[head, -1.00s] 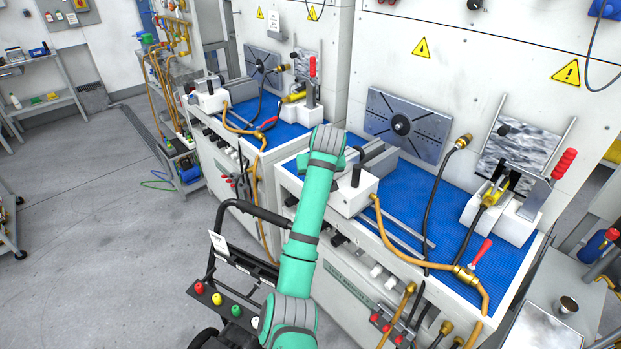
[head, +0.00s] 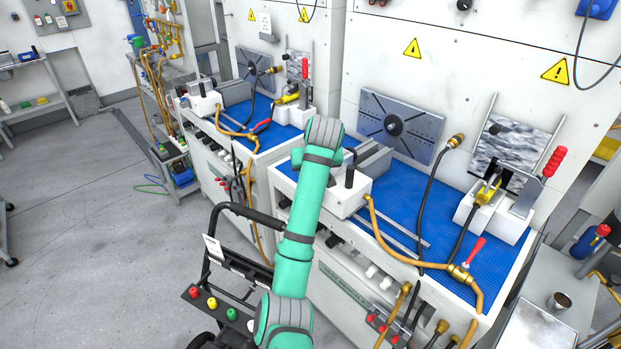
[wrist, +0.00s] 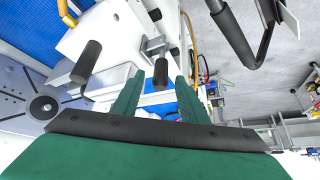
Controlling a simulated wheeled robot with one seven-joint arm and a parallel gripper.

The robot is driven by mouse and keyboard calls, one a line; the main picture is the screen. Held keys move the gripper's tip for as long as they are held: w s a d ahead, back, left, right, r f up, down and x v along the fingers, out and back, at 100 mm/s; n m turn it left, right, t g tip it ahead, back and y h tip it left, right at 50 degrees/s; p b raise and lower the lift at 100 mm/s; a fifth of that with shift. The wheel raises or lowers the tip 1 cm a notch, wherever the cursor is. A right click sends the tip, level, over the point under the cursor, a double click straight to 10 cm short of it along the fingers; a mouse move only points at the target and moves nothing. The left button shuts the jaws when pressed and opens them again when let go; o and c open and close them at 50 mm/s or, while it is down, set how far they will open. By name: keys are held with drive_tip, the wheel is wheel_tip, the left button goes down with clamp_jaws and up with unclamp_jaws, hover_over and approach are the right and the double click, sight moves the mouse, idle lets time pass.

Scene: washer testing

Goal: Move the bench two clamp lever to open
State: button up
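The near bench (head: 440,228) has a white clamp block with an upright black lever (head: 349,172) at its left end, beside my arm. It also has a red-handled lever (head: 555,162) at its right end. My gripper (wrist: 158,98) is hidden behind my arm in the head view. In the wrist view its two green fingers are apart with nothing held. A black handle (wrist: 161,72) on a metal bracket shows between and beyond the fingertips; I cannot tell the distance. A second black handle (wrist: 87,62) stands to the left.
A second bench (head: 235,115) stands at the far left, with its own red-handled lever (head: 304,70). A brown hose (head: 400,252) runs along the near bench's front. A black cart frame (head: 222,262) is beside my arm. Open floor (head: 80,220) lies left.

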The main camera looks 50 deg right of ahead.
drive_tip(key=v, duration=0.5)
drive_tip(key=shift+s+a+r, duration=0.15)
drive_tip(key=shift+r, duration=0.15)
